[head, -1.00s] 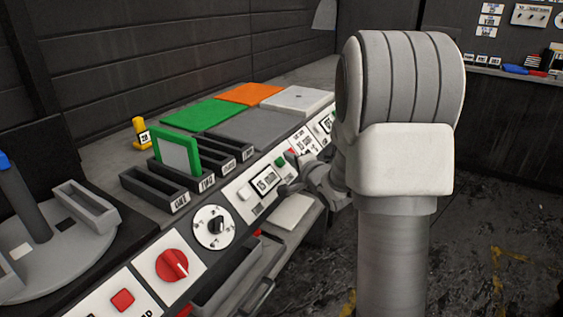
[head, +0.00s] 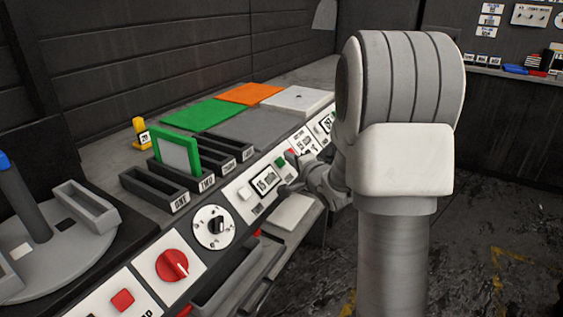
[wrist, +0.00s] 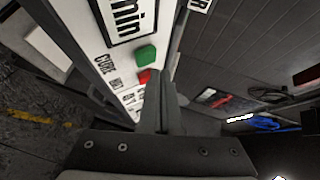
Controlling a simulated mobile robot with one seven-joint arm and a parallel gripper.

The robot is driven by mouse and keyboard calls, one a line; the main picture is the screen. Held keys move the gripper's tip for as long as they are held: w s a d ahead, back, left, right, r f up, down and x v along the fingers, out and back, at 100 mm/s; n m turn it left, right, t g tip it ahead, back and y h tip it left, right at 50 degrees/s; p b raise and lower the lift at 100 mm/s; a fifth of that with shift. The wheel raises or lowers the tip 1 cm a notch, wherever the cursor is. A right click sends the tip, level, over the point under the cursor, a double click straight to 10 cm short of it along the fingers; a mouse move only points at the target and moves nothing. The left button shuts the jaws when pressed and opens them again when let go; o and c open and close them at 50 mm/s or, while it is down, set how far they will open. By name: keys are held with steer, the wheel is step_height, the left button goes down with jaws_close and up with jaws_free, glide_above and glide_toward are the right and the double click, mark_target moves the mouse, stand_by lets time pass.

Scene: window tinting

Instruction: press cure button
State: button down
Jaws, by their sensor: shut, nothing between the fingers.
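The slanted control panel shows a green button (wrist: 147,54) and a red button (wrist: 144,77) below it in the wrist view, beside a display ending in "min". A label beside them appears to read "CURE". The green button (head: 280,163) also shows in the head view, by the "15 min" display (head: 265,180). My gripper (wrist: 160,76) is shut and empty. Its fingertips overlap the edge of the red button in the wrist view; I cannot tell whether they touch the panel. In the head view my gripper (head: 287,189) is small and dark at the panel's front side.
A red knob (head: 172,265), a black dial (head: 214,227) and another red button (head: 122,300) sit nearer on the panel. Black slots hold a green-framed pane (head: 175,154). Green (head: 203,114) and orange (head: 251,94) pads lie behind. A pale shelf (head: 292,212) juts out below.

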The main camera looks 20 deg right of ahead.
steer(key=shift+w+f, duration=0.1)
steer(key=shift+f, duration=0.05)
steer(key=shift+w+a+f, duration=0.15)
steer(key=shift+w+a+f+b, duration=0.25)
steer(key=shift+f+b, duration=0.15)
steer(key=shift+b, duration=0.1)
stand_by(0.9)
steer(key=shift+r, duration=0.1)
steer(key=shift+s+d+r+p, duration=0.4)
steer(key=shift+s+r+p, duration=0.15)
steer(key=shift+p, duration=0.2)
steer(key=shift+r, duration=0.1)
steer(key=s+d+r+p, duration=0.1)
steer(key=p, duration=0.1)
steer(key=s+d+r+p, duration=0.1)
steer(key=r+p, duration=0.1)
steer(key=shift+s+d+r, duration=0.1)
steer(key=shift+s+r, duration=0.1)
steer(key=shift+s, duration=0.15)
